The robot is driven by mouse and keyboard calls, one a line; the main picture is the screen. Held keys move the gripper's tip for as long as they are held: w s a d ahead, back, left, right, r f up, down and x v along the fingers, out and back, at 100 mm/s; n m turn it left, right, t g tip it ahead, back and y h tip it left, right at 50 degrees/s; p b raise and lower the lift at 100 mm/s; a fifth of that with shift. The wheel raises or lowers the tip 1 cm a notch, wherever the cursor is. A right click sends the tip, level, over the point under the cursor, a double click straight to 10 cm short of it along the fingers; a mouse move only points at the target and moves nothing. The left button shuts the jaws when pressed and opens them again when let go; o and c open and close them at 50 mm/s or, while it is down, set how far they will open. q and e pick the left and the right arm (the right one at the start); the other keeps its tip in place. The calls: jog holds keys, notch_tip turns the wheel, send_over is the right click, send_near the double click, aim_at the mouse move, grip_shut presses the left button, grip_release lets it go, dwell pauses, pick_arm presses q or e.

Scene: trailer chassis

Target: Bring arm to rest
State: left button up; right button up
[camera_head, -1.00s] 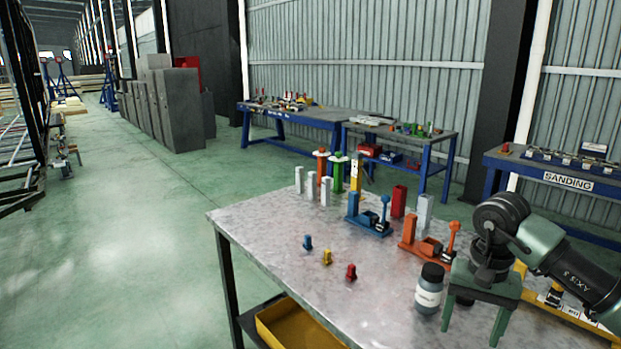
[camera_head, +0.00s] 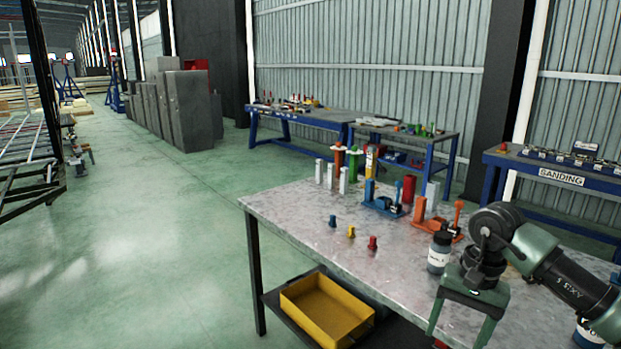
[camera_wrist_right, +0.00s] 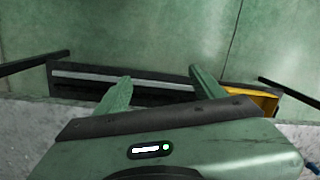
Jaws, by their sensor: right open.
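My right gripper (camera_head: 460,335) is in the lower right of the head view, fingers pointing down, open and empty. It appears over the near part of the metal worktable (camera_head: 290,208), just in front of a dark bottle with a white label (camera_head: 439,254). In the right wrist view its two green fingers (camera_wrist_right: 160,80) are spread apart with nothing between them, and the table's edge and the floor lie beyond. My left gripper is not in view.
The table holds blue (camera_head: 383,205) and orange (camera_head: 437,228) clamp fixtures, several upright blocks, and small blue, yellow and red pieces (camera_head: 372,243). A yellow bin (camera_head: 327,308) sits on the lower shelf. Green floor (camera_head: 150,240) at left is clear.

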jog(key=w+a+f+m+t+y, duration=0.1)
jog(key=w+a+f+m+y, duration=0.1)
jog(key=a+f+m+y, duration=0.65)
jog(key=w+a+f+m+t+y, duration=0.1)
jog(key=w+a+f+m+y, duration=0.15)
jog(key=a+m+y, duration=0.6)
jog(key=d+f+m+t+h, duration=0.3)
jog(key=f+m+t+h, duration=0.2)
jog(key=f+m, duration=0.65)
jog(key=d+f+m+t+h, duration=0.3)
jog(key=f+m+t+h, duration=0.2)
jog(key=f+m, duration=0.7)
jog(key=s+d+f+m+g+h, duration=0.2)
jog(key=s+d+f+m+h, duration=0.15)
jog(key=s+f+m, duration=0.5)
jog(key=s+d+f+m+g+h, duration=0.2)
jog(key=s+d+f+m+h, duration=0.3)
jog(key=s+f, duration=0.7)
jog(key=s+f+m+g, duration=0.3)
jog(key=s+f+m, duration=0.1)
jog(key=s, duration=1.1)
jog(key=s+a+f+m+g, duration=0.1)
jog(key=s+f+m+g, duration=0.2)
jog(key=s, duration=1.1)
notch_tip(320, 180, down, 2)
jog(key=shift+s+f+m+g, duration=0.15)
jog(key=shift+s+m+g, duration=0.25)
jog(key=shift+m, duration=0.8)
